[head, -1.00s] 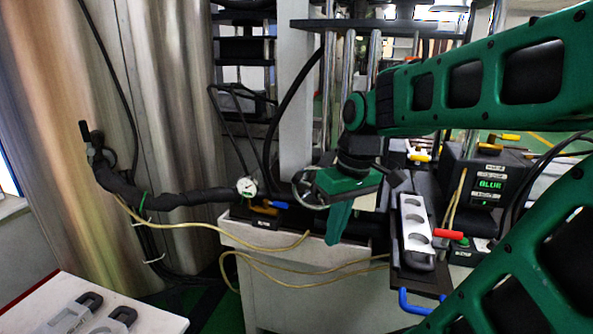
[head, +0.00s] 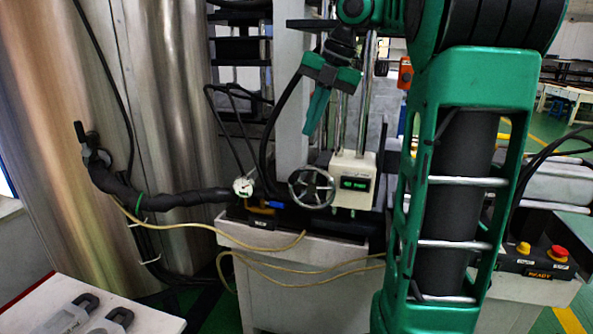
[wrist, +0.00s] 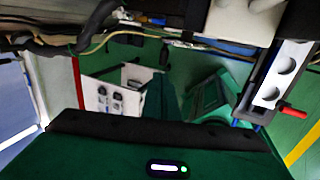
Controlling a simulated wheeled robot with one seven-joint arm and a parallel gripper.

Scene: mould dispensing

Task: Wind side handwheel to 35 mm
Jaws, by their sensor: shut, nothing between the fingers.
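The side handwheel (head: 311,188) is a spoked metal wheel at the left side of a cream box (head: 353,180) with a small green-lit display (head: 354,184). The display digits are too small to read. My gripper (head: 316,112) is shut and empty, pointing down, above the handwheel and apart from it. In the wrist view my green gripper fingers (wrist: 162,98) show pressed together. The handwheel cannot be made out in the wrist view.
A dial gauge (head: 244,187) and a thick black hose (head: 150,199) lie left of the handwheel. Vertical steel posts (head: 367,95) stand behind the box. A white table (head: 140,319) with grey parts is at the lower left. A mould strip (wrist: 282,75) with round holes shows in the wrist view.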

